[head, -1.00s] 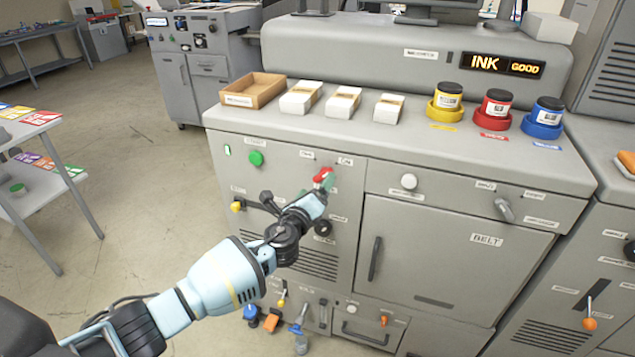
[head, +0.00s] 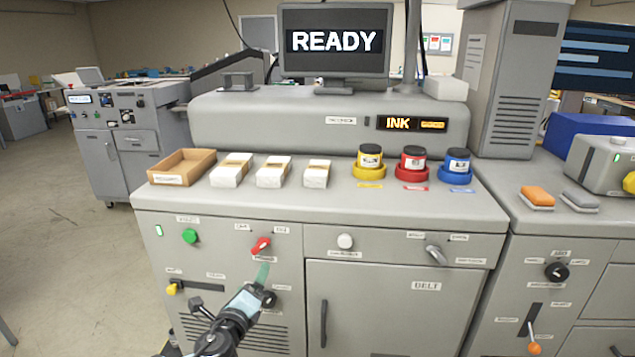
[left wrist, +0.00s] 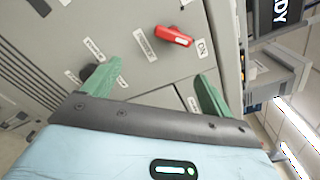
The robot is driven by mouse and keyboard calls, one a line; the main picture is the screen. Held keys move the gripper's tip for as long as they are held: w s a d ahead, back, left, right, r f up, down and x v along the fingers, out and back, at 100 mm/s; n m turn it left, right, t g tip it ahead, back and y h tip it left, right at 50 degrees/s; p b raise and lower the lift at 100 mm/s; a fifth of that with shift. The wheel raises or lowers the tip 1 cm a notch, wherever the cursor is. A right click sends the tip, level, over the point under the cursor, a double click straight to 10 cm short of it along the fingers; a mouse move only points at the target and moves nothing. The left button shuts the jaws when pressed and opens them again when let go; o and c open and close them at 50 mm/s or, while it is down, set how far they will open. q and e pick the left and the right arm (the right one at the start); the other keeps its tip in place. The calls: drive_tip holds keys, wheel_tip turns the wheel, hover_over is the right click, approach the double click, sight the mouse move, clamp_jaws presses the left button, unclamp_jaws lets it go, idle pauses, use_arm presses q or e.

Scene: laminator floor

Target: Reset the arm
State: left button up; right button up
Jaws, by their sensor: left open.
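My left gripper (head: 262,275) is in front of the grey machine's front panel (head: 215,262), just below a red switch (head: 260,245). In the left wrist view its two green fingers (left wrist: 155,88) stand wide apart with nothing between them. The red switch (left wrist: 174,37) shows beyond the fingers, apart from them, near a label reading ON. A black knob (head: 268,299) is partly hidden behind the gripper. My right gripper is in neither view.
The machine top holds a cardboard tray (head: 180,166), white boxes (head: 232,170) and ink jars in yellow (head: 369,160), red (head: 412,163) and blue (head: 456,166). A monitor (head: 335,41) reads READY. Open floor (head: 60,230) lies at left.

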use_arm(q)
drive_tip(key=s+d+f+n+g+h, duration=0.1)
drive_tip(key=s+d+f+n+g, duration=0.15)
drive_tip(key=s+f+n, duration=0.55)
drive_tip(key=s+d+f+n+g, duration=0.1)
drive_tip(key=s+f+n+g, duration=0.2)
drive_tip(key=s+f, duration=0.8)
drive_tip(key=s+a+f+n+g, duration=0.1)
drive_tip(key=s+n, duration=0.5)
drive_tip(key=s, duration=0.7)
drive_tip(key=s+a+f+n+g, duration=0.2)
drive_tip(key=s+n, duration=0.5)
drive_tip(key=s, duration=0.6)
drive_tip(key=shift+f, duration=0.75)
drive_tip(key=shift+w, duration=0.1)
drive_tip(key=shift+c, duration=0.4)
